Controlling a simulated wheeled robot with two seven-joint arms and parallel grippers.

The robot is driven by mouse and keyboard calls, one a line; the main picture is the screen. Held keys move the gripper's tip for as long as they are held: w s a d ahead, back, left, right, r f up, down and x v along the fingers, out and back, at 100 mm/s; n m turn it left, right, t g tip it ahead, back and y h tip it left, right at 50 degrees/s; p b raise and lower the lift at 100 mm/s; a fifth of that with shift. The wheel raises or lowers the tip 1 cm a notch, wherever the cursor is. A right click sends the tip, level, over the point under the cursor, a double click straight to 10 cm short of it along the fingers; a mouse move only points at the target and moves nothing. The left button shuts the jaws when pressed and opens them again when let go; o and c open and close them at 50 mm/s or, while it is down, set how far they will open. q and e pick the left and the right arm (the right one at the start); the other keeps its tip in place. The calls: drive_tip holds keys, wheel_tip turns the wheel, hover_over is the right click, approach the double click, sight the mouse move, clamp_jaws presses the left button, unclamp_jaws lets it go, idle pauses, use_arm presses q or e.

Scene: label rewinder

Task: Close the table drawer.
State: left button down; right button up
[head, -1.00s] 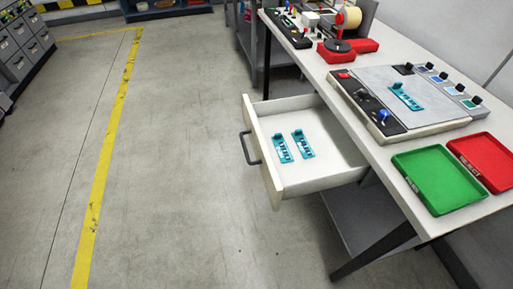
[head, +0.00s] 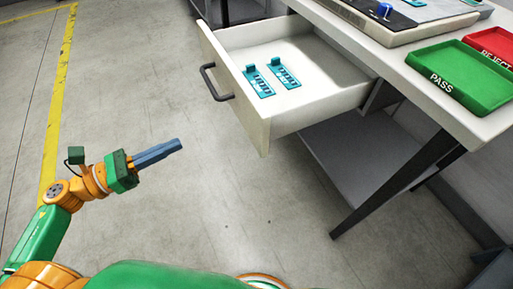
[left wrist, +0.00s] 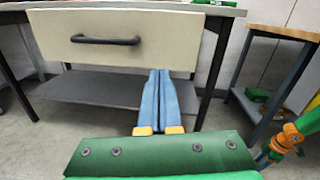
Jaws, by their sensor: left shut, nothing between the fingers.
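The table drawer (head: 264,132) is pulled open from the white-topped table (head: 400,90). Its front panel has a dark bar handle (head: 212,84), and two teal parts (head: 272,76) lie inside. In the left wrist view the drawer front (left wrist: 170,52) and its handle (left wrist: 105,40) are above and beyond the fingers. My left gripper (head: 178,146) is shut and empty, in front of the drawer and below its handle in the head view, apart from it. In the left wrist view its blue fingers (left wrist: 158,80) are together. My right gripper is not seen in the head view.
A green PASS tray (head: 465,78) and a red REJECT tray (head: 495,45) sit on the tabletop, beside a control panel (head: 410,22). A dark table leg (head: 400,185) and a grey lower shelf (head: 350,160) are under the table. The floor before the drawer is clear.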

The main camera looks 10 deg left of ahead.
use_arm(q)
drive_tip(key=d+m+g+h, duration=0.1)
drive_tip(key=d+m+g, duration=0.1)
drive_tip(key=d+m, duration=0.1)
drive_tip(key=p, duration=0.3)
approach(251, 124)
drive_tip(key=x, duration=0.5)
drive_tip(key=shift+w+d, duration=0.15)
drive_tip(key=shift+w, duration=0.05)
drive_tip(key=shift+w+d+f, duration=0.15)
drive_tip(key=shift+w+d, duration=0.2)
drive_tip(key=shift+d, duration=0.25)
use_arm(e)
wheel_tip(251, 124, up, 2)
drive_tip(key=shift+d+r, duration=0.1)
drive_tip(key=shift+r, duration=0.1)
